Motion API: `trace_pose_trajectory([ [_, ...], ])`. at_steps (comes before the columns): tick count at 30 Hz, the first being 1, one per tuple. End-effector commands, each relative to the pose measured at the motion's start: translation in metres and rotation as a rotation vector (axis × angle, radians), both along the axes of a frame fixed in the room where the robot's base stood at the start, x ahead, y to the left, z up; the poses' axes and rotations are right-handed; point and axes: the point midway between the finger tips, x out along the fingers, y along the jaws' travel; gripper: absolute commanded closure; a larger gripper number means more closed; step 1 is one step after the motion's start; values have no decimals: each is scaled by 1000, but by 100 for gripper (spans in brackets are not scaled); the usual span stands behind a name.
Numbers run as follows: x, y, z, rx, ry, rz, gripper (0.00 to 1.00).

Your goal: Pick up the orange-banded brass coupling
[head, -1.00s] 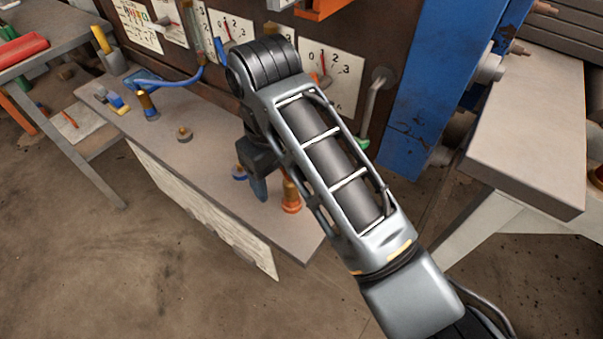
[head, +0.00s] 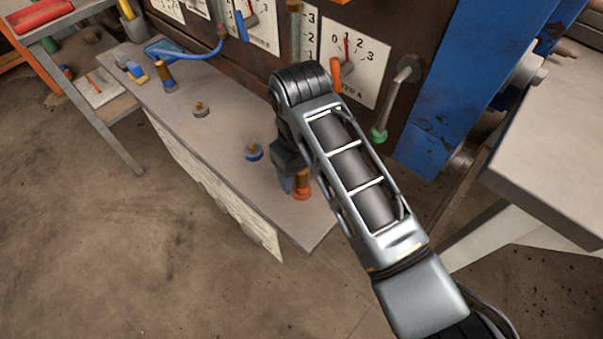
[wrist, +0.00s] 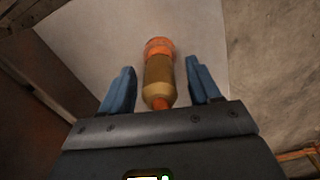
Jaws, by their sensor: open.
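The orange-banded brass coupling (head: 302,184) stands on the grey shelf near its right end, with an orange flange at its base. In the head view my arm hides part of it. In the wrist view the coupling (wrist: 159,78) lies between the blue fingers, with its orange tip nearest the palm and its orange base beyond. My gripper (wrist: 160,85) is open, one finger on each side, with a gap visible on both sides. In the head view my gripper (head: 287,184) is just left of the coupling, mostly hidden by my arm.
A blue-banded coupling with a blue hose (head: 166,76) is farther left. A gauge panel rises behind. A blue post (head: 450,80) stands at right.

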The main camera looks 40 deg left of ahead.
Motion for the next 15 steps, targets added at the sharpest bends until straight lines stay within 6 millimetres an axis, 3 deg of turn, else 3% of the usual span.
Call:
trace_pose_trajectory([
  [6,0,0,-1,0,0,0,38],
  [15,0,0,-1,0,0,-1,66],
])
